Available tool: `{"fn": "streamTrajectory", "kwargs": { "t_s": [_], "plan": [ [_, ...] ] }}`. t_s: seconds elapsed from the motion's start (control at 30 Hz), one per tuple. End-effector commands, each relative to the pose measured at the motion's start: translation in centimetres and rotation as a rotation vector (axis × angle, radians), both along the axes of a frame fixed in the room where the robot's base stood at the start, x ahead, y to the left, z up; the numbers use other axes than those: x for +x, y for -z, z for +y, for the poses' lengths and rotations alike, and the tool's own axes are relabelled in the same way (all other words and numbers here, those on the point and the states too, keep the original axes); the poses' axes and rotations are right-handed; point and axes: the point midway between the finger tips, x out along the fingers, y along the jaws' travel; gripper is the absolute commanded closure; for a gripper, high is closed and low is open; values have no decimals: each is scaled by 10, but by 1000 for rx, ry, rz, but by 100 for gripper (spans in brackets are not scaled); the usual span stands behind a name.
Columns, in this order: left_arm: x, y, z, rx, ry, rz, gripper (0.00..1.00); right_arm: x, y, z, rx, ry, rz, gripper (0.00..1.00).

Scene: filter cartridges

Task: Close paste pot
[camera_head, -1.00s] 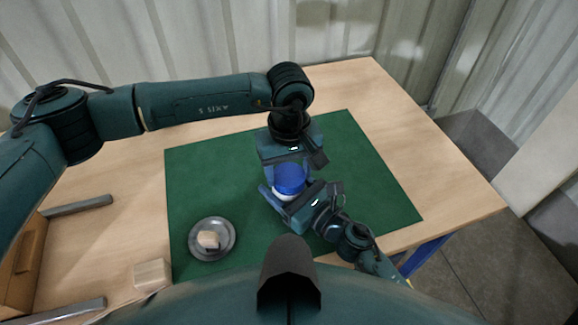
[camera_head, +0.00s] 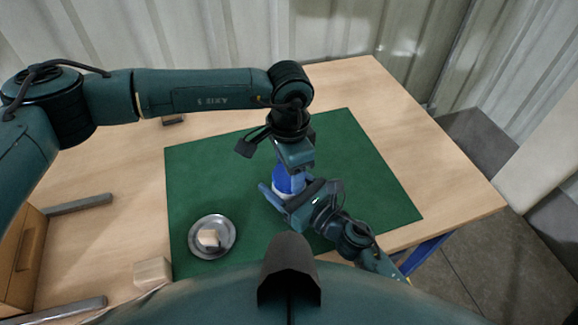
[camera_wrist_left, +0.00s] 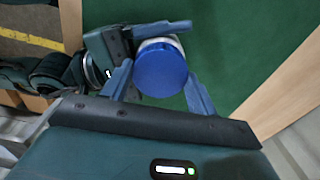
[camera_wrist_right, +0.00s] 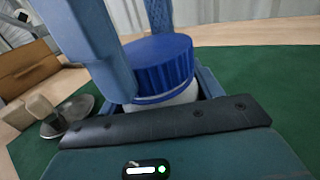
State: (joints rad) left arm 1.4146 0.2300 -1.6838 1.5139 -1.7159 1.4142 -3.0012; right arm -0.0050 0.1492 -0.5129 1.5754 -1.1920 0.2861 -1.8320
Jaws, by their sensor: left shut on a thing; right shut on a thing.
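The paste pot has a blue ribbed lid (camera_head: 289,181) on a white body (camera_wrist_right: 182,97), and it stands upright on the green mat. The lid sits on top of the body and looks level; the thread is hidden. My left gripper (camera_head: 291,172) comes from above, its fingers on either side of the lid, shut on it. The lid is seen from above in the left wrist view (camera_wrist_left: 160,68), between the left fingers (camera_wrist_left: 160,82). My right gripper (camera_head: 287,200) is low at the side, shut on the pot body; its finger shows beside the pot in the left wrist view.
A grey metal dish (camera_head: 196,251) with a beige cube (camera_head: 208,238) lies at the mat's left front. A beige block (camera_head: 152,272), metal rails (camera_head: 78,204) and a wooden box (camera_head: 20,262) lie farther left. The green mat (camera_head: 375,180) is clear right of the pot.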

Motion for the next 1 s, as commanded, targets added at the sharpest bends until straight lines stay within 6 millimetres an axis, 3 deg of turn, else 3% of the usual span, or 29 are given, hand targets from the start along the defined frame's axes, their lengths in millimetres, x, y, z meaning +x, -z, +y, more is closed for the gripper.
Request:
{"fn": "streamTrajectory", "kwargs": {
  "t_s": [0.17,0.2,0.43,0.73,1.0],
  "plan": [
    [0,-1,0,-1,-2,-1,62,0,1,0,-1,0,2,99],
    [0,-1,0,-1,-2,-1,38,0,1,0,-1,0,2,99],
    [0,0,0,0,-3,0,20,0,1,0,-1,0,2,99],
    [0,-3,0,-1,-4,-1,20,0,1,0,-1,0,2,99],
    [1,-36,0,-1,-4,-3,20,0,1,0,-1,0,2,99]
  ]
}}
